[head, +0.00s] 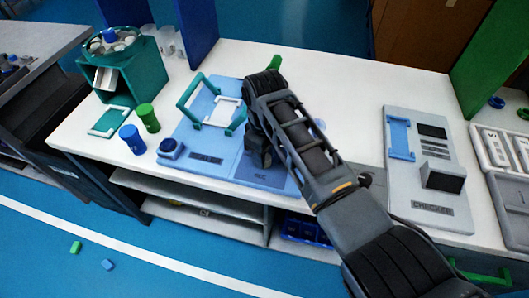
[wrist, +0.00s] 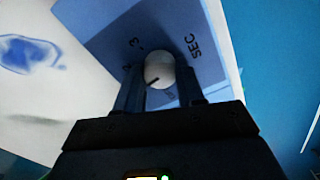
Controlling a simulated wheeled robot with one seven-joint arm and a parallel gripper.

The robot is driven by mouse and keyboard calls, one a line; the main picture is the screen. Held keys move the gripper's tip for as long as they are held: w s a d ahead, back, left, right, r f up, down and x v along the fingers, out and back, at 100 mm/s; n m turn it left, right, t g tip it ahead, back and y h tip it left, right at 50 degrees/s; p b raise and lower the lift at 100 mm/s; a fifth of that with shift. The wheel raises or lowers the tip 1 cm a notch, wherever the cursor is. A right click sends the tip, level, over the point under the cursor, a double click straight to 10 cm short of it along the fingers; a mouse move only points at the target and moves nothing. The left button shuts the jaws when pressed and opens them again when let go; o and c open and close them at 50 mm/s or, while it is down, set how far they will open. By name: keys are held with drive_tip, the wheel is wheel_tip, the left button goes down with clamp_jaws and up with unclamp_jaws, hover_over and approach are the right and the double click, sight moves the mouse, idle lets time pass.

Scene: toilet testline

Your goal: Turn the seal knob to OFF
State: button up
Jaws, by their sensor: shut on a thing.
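The seal knob (wrist: 160,68) is a round white dial with a dark pointer line, seen in the wrist view on a blue panel (wrist: 120,25). The panel bears "SEC", a "3" and other small marks; I cannot make out an OFF mark. My gripper (wrist: 160,88) is shut on the knob, with one finger on each side. The pointer lies toward the lower left of the wrist view. In the head view my gripper (head: 258,158) is down at the blue sealer (head: 205,145), over its right-hand panel (head: 268,178), and hides the knob.
The sealer has a raised teal frame (head: 188,93) and a blue button (head: 170,148). A blue cylinder (head: 132,140) and a green cylinder (head: 148,118) stand to its left. A grey checker (head: 432,205) sits on the right. The white table (head: 345,95) is clear behind my arm.

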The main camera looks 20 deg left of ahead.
drive_tip(key=n, duration=1.2)
drive_tip(key=shift+n, duration=0.4)
idle(0.3)
drive_tip(key=o, duration=1)
drive_tip(key=shift+o, duration=0.2)
drive_tip(key=shift+r+b, duration=0.6)
drive_tip(key=shift+r, duration=3.35)
